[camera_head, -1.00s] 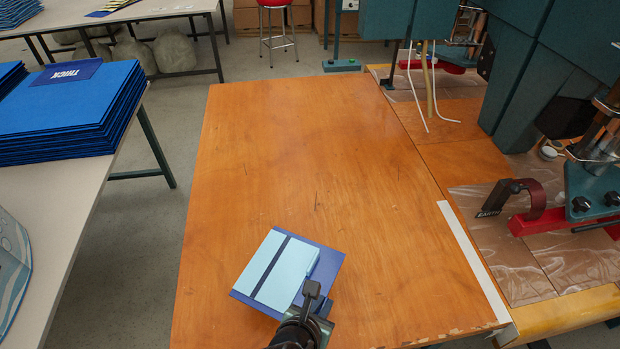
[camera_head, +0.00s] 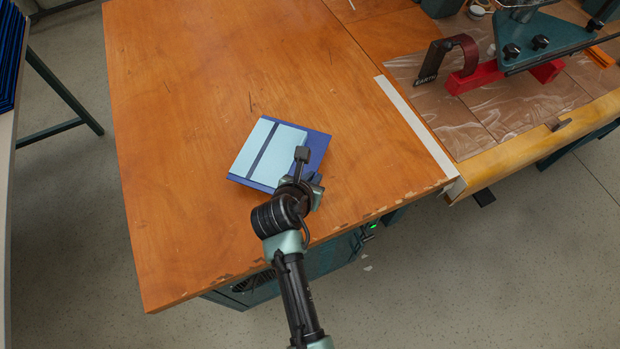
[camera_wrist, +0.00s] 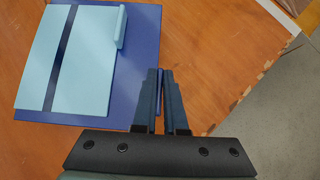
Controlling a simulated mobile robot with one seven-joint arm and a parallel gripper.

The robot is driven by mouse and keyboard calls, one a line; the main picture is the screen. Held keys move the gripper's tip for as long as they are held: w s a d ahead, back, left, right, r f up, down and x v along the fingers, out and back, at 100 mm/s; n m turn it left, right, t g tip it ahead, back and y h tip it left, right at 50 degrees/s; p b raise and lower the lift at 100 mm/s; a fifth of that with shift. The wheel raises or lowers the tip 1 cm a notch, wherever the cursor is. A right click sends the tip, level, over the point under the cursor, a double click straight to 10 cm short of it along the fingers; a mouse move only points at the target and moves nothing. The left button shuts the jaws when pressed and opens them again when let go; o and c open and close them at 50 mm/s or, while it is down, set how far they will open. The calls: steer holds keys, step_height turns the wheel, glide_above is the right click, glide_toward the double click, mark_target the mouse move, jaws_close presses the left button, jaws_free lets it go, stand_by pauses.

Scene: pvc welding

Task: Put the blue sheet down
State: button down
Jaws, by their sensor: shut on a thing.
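The blue sheet (camera_head: 319,147) is a dark blue square with light blue panels (camera_head: 279,152) on top, split by a dark stripe. It is over the wooden table near its front edge; I cannot tell whether it rests fully on the wood. In the wrist view the dark blue sheet (camera_wrist: 140,60) fills the upper left, and a small light blue raised strip (camera_wrist: 121,26) lies along the panel's edge. My gripper (camera_wrist: 161,76) is shut on the sheet's right edge, one finger on each side. In the head view, my wrist partly hides the sheet's near right corner.
The wooden table (camera_head: 200,120) has clear room to the left of and behind the sheet. At the right stands a machine bench with a red bar (camera_head: 475,78), a curved dark red handle (camera_head: 452,50) and a white strip (camera_head: 415,125) along its border. A stack of blue sheets (camera_head: 10,50) is at far left.

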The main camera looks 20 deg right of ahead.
steer(key=shift+w+f+b, duration=0.1)
steer(key=shift+f+b, duration=0.2)
steer(key=shift+f, duration=1.75)
steer(key=c, duration=1)
jaws_free()
steer(key=shift+f, duration=0.15)
